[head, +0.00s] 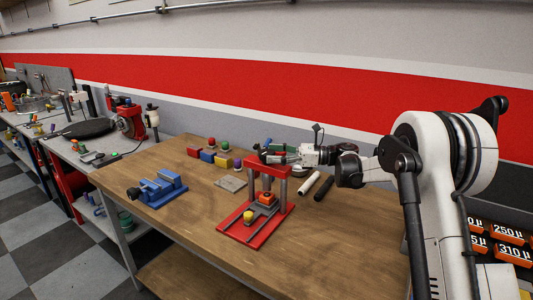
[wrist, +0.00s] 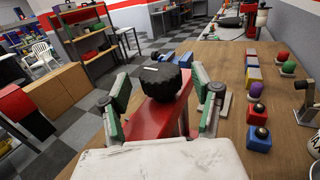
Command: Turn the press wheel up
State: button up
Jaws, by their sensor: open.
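The red press (head: 268,172) stands on the wooden bench, with grey columns on a red base plate. In the wrist view its black lobed press wheel (wrist: 163,82) sits on top of the red crossbar (wrist: 150,120). My gripper (head: 267,153) is level with the top of the press in the head view and mostly hides the wheel there. In the wrist view my gripper (wrist: 161,90) is open, with green-padded fingers on the left and right of the wheel. Gaps show on both sides, and nothing is gripped.
A blue vise (head: 157,189) stands on the bench left of the press. Several coloured blocks and knobs, including a red block (head: 194,151), lie behind it. The front right bench is clear.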

jog(key=shift+a, duration=1.35)
jog(key=c, duration=1.2)
jog(key=shift+n+g+b, duration=0.35)
jog(key=shift+n+g, duration=0.45)
jog(key=shift+g, duration=0.5)
jog(key=shift+c, duration=0.2)
jog(key=o, duration=1.2)
jog(key=shift+o, duration=0.2)
jog(key=shift+d, duration=0.1)
jog(key=w+d, duration=0.1)
jog(key=d, duration=1.1)
jog(key=shift+a+r, duration=0.1)
